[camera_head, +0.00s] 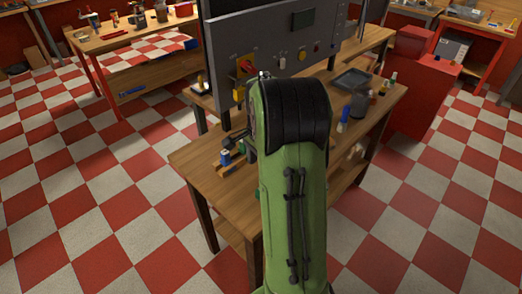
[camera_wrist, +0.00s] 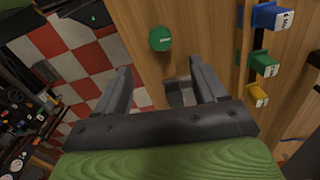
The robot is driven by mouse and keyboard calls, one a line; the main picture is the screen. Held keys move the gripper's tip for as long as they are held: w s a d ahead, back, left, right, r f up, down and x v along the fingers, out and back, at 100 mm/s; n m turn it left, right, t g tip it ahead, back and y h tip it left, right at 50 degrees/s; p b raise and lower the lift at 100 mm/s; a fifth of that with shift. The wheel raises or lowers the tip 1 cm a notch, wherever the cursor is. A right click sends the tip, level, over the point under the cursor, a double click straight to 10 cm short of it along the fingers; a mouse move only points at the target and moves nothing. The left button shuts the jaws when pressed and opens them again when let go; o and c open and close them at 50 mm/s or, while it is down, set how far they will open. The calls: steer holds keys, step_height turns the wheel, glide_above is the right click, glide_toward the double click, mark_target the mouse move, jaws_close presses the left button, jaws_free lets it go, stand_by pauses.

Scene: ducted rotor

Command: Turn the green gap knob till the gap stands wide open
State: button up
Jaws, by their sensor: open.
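A round green knob (camera_wrist: 160,38) with a pale mark on its face shows at the top middle of the wrist view, against wood. It appears to be the green gap knob. My gripper (camera_wrist: 161,70) is open and empty, with one finger on each side below the knob in the picture. The fingers are apart from the knob. In the head view my green arm covers the middle of the workbench and hides most of my gripper. I cannot make out the gap itself in either view.
Blue (camera_wrist: 264,17), green (camera_wrist: 264,64) and yellow (camera_wrist: 257,95) labelled blocks stand right of the fingers. In the head view a grey panel (camera_head: 272,48) rises behind the wooden bench (camera_head: 205,160). A dark tray (camera_head: 352,80) lies at right. The checkered floor at left is clear.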

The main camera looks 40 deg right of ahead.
step_height(320, 180, up, 4)
steer(key=shift+r, duration=0.1)
stand_by(0.5)
steer(key=s+a+r+n+t, duration=0.1)
steer(key=s+a+r+n, duration=0.25)
steer(key=a, duration=0.25)
steer(key=s+a+r+n+t+h, duration=0.1)
steer(key=s+a+r+n, duration=0.1)
steer(key=a+r+n, duration=0.3)
steer(key=s+a+r+n+t, duration=0.1)
steer(key=s+a+n, duration=0.2)
steer(key=a, duration=0.4)
steer(key=s+a+f+n+t+y, duration=0.1)
steer(key=s+a+n+t, duration=0.1)
steer(key=s+a+n, duration=0.3)
steer(key=shift+s+f+n+t, duration=0.15)
steer(key=shift+s+n+t, duration=0.15)
steer(key=shift+s+n, duration=0.9)
steer(key=shift+w, duration=0.1)
steer(key=shift+w, duration=0.1)
